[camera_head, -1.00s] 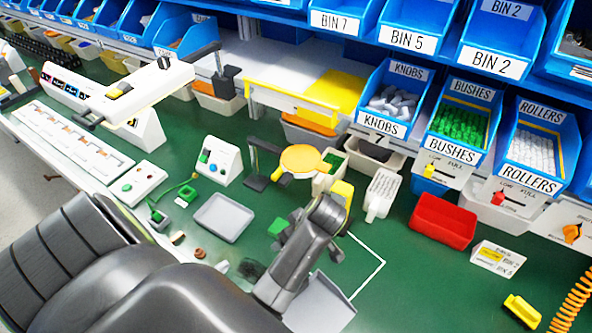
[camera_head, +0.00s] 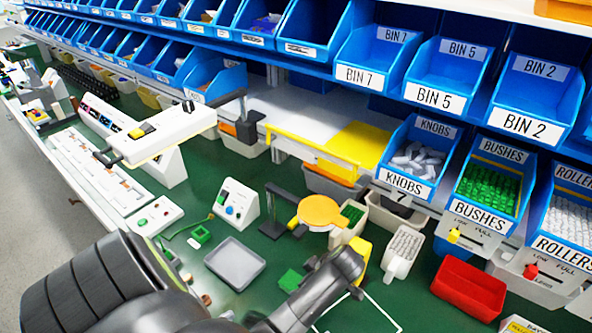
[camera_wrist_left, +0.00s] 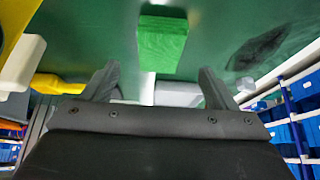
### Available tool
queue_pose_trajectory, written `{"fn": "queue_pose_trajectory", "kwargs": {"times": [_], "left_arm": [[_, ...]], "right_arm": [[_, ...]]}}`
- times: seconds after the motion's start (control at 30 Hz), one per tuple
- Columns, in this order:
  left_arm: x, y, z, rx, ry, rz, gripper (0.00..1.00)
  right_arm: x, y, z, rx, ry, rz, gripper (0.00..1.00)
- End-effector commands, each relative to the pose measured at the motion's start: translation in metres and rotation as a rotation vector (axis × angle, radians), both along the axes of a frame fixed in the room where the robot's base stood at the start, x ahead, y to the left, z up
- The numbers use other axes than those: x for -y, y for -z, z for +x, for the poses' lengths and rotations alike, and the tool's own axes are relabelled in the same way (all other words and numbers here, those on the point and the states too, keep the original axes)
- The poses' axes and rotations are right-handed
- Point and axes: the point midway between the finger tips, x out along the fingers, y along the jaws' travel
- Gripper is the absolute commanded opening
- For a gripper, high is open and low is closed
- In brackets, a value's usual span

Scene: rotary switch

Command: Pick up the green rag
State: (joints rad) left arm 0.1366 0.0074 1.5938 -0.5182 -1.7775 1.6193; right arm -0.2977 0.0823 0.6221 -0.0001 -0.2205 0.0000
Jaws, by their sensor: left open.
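The green rag (camera_head: 290,280) looks like a small folded green square. It lies on the green bench, right of a grey tray and just left of my left wrist in the head view. In the left wrist view the rag (camera_wrist_left: 162,45) is a green block at the upper middle, beyond my fingertips. My left gripper (camera_wrist_left: 160,82) is open, with its two fingers apart and nothing between them. The rag is in line with the gap. In the head view the gripper's fingers are hard to make out behind the wrist. My right gripper is in neither view.
A grey tray (camera_head: 235,264) lies left of the rag. A red bin (camera_head: 469,288) stands to the right, with labelled blue bins (camera_head: 408,158) along the back.

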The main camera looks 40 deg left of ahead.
Motion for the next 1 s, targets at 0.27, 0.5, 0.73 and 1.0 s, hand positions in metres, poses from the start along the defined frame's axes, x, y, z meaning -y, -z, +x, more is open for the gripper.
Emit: {"fn": "queue_pose_trajectory", "kwargs": {"times": [0.27, 0.5, 0.73, 1.0], "left_arm": [[-0.01, 0.014, -0.002, -0.004, 0.0, 0.002, 0.8], [-0.025, 0.041, -0.004, -0.004, 0.0, 0.001, 0.8], [-0.03, 0.05, -0.004, 0.0, 0.001, -0.001, 0.8], [-0.03, 0.05, -0.004, 0.0, 0.001, -0.001, 0.66]], "right_arm": [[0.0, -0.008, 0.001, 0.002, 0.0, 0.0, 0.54], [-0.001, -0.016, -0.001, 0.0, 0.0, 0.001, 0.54], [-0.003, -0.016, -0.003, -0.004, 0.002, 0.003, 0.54], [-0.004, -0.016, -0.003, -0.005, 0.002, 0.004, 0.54]]}}
